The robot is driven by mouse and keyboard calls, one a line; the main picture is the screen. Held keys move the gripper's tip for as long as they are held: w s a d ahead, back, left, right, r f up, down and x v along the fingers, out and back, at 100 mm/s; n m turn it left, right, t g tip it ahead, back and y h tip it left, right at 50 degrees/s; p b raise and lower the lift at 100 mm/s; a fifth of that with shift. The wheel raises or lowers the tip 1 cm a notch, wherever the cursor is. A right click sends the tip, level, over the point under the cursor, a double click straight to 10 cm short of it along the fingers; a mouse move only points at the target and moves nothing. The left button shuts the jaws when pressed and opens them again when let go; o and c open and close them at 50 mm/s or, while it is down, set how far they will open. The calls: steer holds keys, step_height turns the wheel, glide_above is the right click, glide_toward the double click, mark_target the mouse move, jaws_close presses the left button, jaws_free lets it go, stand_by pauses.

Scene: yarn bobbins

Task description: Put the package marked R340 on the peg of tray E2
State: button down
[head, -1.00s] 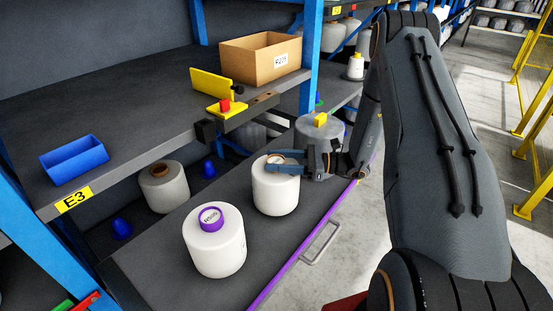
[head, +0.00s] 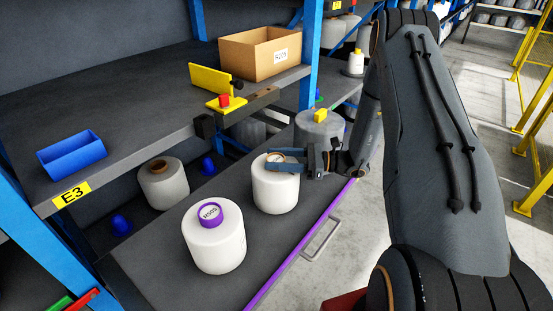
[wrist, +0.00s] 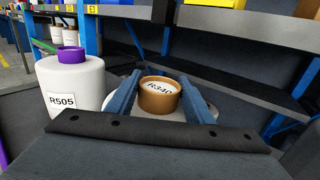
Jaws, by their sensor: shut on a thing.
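The package marked R340 is a white bobbin (head: 276,192) with a brown core; its label reads R340 on the core top (wrist: 159,88) in the wrist view. My gripper (head: 287,163) is shut on this core, with one blue finger on each side (wrist: 158,97). The package is upright over the dark pulled-out tray (head: 160,270) with the purple front edge. I cannot tell whether its base touches the tray. No E2 label is readable, and no peg shows under the package.
A white package R505 (head: 214,240) with a purple core stands close by, left of the held one. A greyish package with a yellow top (head: 318,130) stands behind. Blue pegs (head: 121,224) show under the E3 shelf (head: 72,193). A cardboard box (head: 258,55) sits on the shelf.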

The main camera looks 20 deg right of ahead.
steer(key=c, duration=0.8)
jaws_free()
steer(key=shift+f, duration=0.1)
steer(key=b+v, duration=0.2)
steer(key=v, duration=0.6)
steer(key=shift+a, duration=0.1)
